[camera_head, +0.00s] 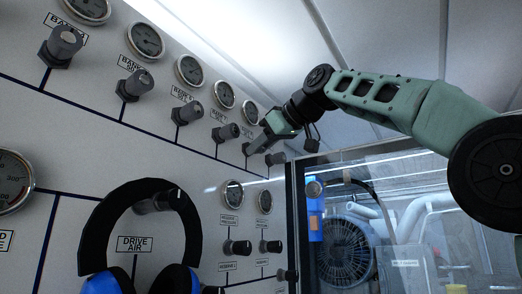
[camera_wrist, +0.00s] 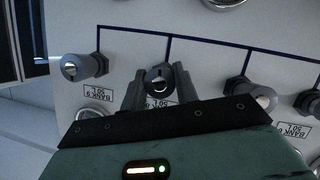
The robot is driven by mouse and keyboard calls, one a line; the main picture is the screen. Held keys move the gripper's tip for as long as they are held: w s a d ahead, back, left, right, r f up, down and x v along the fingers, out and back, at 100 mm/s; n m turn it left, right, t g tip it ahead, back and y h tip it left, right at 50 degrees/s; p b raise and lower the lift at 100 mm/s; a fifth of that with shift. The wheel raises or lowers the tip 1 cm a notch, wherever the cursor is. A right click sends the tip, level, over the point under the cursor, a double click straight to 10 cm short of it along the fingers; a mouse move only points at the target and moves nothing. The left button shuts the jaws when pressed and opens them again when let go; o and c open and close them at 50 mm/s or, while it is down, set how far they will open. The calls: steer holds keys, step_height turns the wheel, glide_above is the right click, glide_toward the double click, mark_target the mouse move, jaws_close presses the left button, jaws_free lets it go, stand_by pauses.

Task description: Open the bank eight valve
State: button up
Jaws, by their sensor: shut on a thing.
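My gripper (camera_head: 258,144) is at the far end of the upper row of valve knobs in the head view. In the wrist view my gripper (camera_wrist: 160,88) has one finger on each side of a dark valve knob (camera_wrist: 158,78) and is shut on it. The knob's label is mostly hidden behind the gripper. The neighbouring knob on the left (camera_wrist: 84,66) has a label that seems to read bank 9, so the held knob appears to be the bank eight valve. Another knob (camera_wrist: 252,94) is on the right.
Several round gauges (camera_head: 190,70) line the panel above the knobs. Black and blue ear defenders (camera_head: 105,220) hang on the panel in front. Lower reserve knobs (camera_head: 237,247) stick out below. A glazed window (camera_head: 405,225) with machinery behind it is on the right.

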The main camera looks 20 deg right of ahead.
steer(key=n+t+b, duration=0.1)
steer(key=n, duration=0.1)
steer(key=n+t+h+b, duration=0.1)
steer(key=n+b, duration=0.1)
steer(key=shift+f+h, duration=0.3)
steer(key=shift+f, duration=0.1)
steer(key=n+t+b, duration=0.2)
steer(key=n+b, duration=0.1)
steer(key=n, duration=0.1)
steer(key=shift+w, duration=0.1)
steer(key=shift+n, duration=0.4)
steer(key=o, duration=1)
steer(key=shift+r, duration=0.15)
steer(key=shift+c, duration=0.2)
steer(key=shift+t, duration=0.3)
steer(key=shift+s+r+b, duration=0.1)
steer(key=shift+s+b, duration=0.1)
steer(key=shift+b, duration=0.1)
steer(key=b+v, duration=0.5)
steer(key=v, duration=1.2)
steer(key=shift+s+a+r, duration=0.1)
